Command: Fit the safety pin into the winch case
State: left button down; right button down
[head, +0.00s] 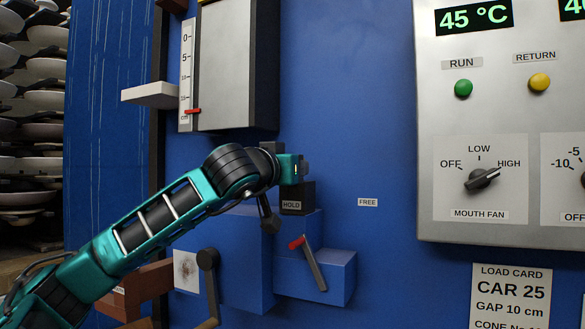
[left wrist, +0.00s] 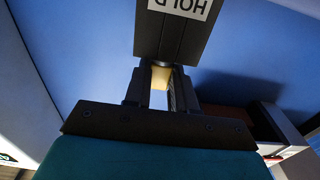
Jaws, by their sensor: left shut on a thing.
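My left gripper (head: 301,169) is at the wall, just above a dark block labelled HOLD (head: 307,198). In the left wrist view its fingers (left wrist: 161,88) are shut on a small yellowish piece (left wrist: 160,76), right against the HOLD block (left wrist: 172,38). Most of that piece is hidden between the fingers, so I cannot tell whether it is the safety pin. The blue box (head: 240,262) with a dark crank (head: 208,260) below my arm looks like the winch case. A red-tipped lever (head: 313,265) leans in front of its right part. My right gripper is not in view.
A FREE label (head: 368,202) is on the bare blue wall right of the HOLD block. A grey control panel (head: 480,120) stands out farther right. A grey cabinet with a scale (head: 222,65) and a white ledge (head: 151,95) are above my arm.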

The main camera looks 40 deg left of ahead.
pick_arm(q)
jog(key=shift+f, duration=0.35)
jog(key=c, duration=0.8)
grip_release()
jog(key=shift+c, duration=0.2)
jog(key=v, duration=1.3)
jog(key=shift+b, duration=0.4)
jog(key=shift+s, duration=0.1)
